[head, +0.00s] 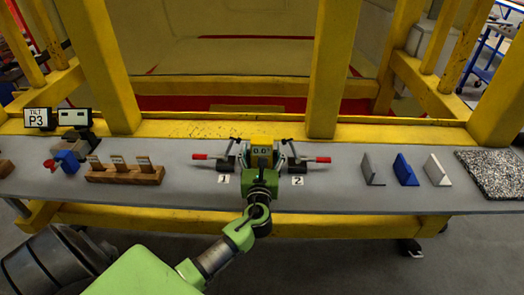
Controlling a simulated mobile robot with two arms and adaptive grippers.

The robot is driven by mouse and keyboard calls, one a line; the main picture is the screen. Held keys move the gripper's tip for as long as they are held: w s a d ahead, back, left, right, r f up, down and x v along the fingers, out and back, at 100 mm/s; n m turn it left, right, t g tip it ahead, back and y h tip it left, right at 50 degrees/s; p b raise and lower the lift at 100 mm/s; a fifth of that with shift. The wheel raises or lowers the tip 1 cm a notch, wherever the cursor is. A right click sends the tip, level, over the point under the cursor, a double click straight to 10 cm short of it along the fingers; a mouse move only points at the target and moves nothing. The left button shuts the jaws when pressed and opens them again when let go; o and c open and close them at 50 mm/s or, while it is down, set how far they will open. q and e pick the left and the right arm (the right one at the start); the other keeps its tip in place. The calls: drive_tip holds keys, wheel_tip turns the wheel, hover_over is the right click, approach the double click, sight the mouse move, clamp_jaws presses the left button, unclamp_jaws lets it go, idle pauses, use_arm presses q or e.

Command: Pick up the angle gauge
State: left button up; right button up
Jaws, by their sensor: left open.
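The angle gauge (261,151) is a small yellow block with a dark display that shows a short reading. It sits near the middle of the grey bench between two toggle clamps. My left gripper (263,163) is open and reaches in from the front, right at the gauge. Its fingers appear to lie on either side of the gauge's lower part. The gripper's green body hides the gauge's base, and I cannot tell whether the fingers touch it. My right gripper is not in view.
Red-handled clamps, left (212,158) and right (308,159), flank the gauge closely, by labels 1 and 2. A wooden block (124,175) with slots stands left. Grey, blue and white angle pieces (405,170) stand right, beside a speckled slab (493,172). Yellow posts rise behind.

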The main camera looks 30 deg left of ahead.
use_arm(q)
drive_tip(key=shift+r, duration=0.1)
drive_tip(key=c, duration=1.4)
